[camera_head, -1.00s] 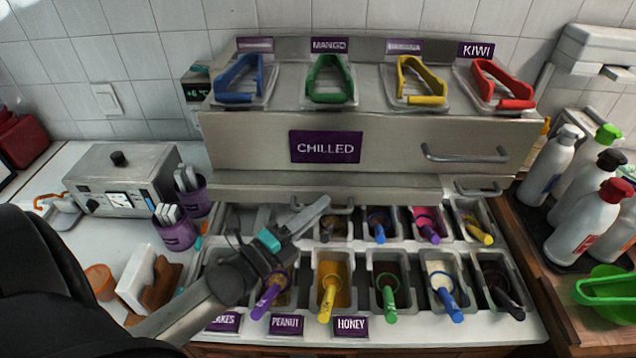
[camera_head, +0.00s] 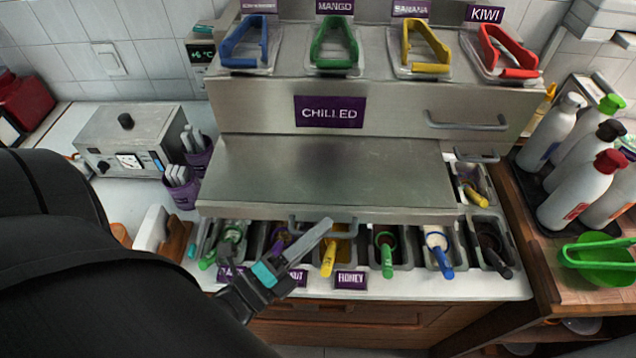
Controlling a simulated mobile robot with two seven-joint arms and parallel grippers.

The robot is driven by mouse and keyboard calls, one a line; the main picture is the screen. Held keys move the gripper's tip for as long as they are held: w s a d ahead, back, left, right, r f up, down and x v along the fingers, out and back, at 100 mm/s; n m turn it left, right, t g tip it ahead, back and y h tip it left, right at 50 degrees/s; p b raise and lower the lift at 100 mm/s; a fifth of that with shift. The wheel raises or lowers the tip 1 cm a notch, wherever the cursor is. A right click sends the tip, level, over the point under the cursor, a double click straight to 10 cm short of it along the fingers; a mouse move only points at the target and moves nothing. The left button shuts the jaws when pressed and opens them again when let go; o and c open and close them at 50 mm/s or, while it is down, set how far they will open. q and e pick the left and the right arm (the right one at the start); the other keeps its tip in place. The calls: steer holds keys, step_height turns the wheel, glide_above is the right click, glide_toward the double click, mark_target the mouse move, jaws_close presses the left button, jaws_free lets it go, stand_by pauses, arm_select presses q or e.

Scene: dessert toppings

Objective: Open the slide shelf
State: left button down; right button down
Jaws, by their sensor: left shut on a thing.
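The slide shelf (camera_head: 325,180) is a flat grey metal panel under the chilled cabinet (camera_head: 260,100). It extends forward over the back row of topping bins. Its grey bar handle (camera_head: 345,234) is at the front edge, above the front row. My left gripper (camera_head: 318,234) comes in from the lower left and is shut on the left part of this handle. Its fingers hide part of the bar. My right gripper is not in view.
Front bins hold coloured scoops, such as a green scoop (camera_head: 387,255) and a blue scoop (camera_head: 440,254). A second handle (camera_head: 476,156) is at the right. White bottles (camera_head: 549,130) stand on the right counter. A metal appliance (camera_head: 128,140) and purple cups (camera_head: 182,187) are at the left.

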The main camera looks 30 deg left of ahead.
arm_select(q)
steer(key=c, duration=1.2)
jaws_free()
steer(key=b+v, duration=0.3)
steer(key=v, duration=1.2)
steer(key=shift+s, duration=0.1)
step_height(320, 180, down, 31)
steer(key=n+g+y+b, duration=0.4)
steer(key=n+g+b, duration=0.3)
steer(key=n, duration=0.4)
steer(key=s+d+f+n+g+b, duration=0.1)
steer(key=s+f+n+g+b, duration=0.2)
steer(key=f, duration=0.8)
steer(key=s+d+f+n+g+b, duration=0.2)
steer(key=s+f+n+g, duration=0.3)
steer(key=f, duration=0.7)
steer(key=s+g+b, duration=0.1)
steer(key=s+g, duration=0.1)
steer(key=g, duration=0.1)
steer(key=shift+f+n+y, duration=0.25)
steer(key=shift+n+y, duration=0.15)
